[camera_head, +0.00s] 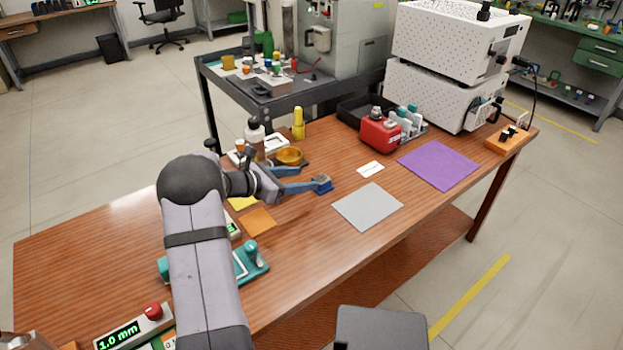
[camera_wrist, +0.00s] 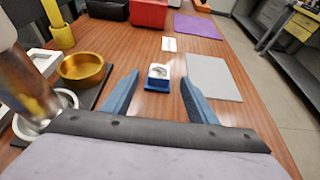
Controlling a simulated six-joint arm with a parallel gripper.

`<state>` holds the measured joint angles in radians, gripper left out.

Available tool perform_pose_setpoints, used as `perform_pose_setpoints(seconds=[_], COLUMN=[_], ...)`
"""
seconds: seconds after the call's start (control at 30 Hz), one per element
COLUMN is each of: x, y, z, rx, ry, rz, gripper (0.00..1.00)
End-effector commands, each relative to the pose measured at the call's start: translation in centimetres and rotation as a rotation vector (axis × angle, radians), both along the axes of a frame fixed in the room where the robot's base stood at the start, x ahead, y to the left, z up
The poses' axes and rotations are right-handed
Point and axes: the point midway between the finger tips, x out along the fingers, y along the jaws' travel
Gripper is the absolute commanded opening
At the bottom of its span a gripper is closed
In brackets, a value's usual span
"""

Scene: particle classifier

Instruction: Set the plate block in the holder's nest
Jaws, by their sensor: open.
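A small blue block (camera_head: 322,185) with a pale, silvery top sits on the wooden table, left of the grey mat. I take it for the plate block; it also shows in the wrist view (camera_wrist: 158,85). My gripper (camera_wrist: 160,77) is open, and its two blue fingers point toward the block, one on each side in the wrist view. Clear gaps show between block and fingers there; I cannot tell whether the tips are level with it. A teal fixture (camera_head: 262,266) with an upright knob, perhaps the holder, is partly hidden behind my arm. I cannot make out its nest.
A gold round dish (camera_wrist: 82,70) and a yellow post (camera_wrist: 58,28) stand to the left. The grey mat (camera_head: 368,207) and purple mat (camera_head: 438,165) lie bare to the right. A red box (camera_head: 380,134) stands behind. A readout box (camera_head: 133,329) is at front left.

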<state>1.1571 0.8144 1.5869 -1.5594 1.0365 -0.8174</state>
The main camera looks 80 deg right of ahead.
Motion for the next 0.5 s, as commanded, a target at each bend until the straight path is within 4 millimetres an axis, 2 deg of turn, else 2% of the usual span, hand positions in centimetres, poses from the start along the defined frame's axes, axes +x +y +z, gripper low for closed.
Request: perform_pose_setpoints(seconds=[0.2, 0.43, 0.5], x=[2.0, 2.7, 2.7], y=[2.0, 2.8, 2.8], z=[1.2, 1.6, 1.6], rx=[0.0, 0.001, 0.001], ry=[0.0, 0.001, 0.001], rz=[0.001, -0.001, -0.001], gripper=[0.53, 0.53, 0.56])
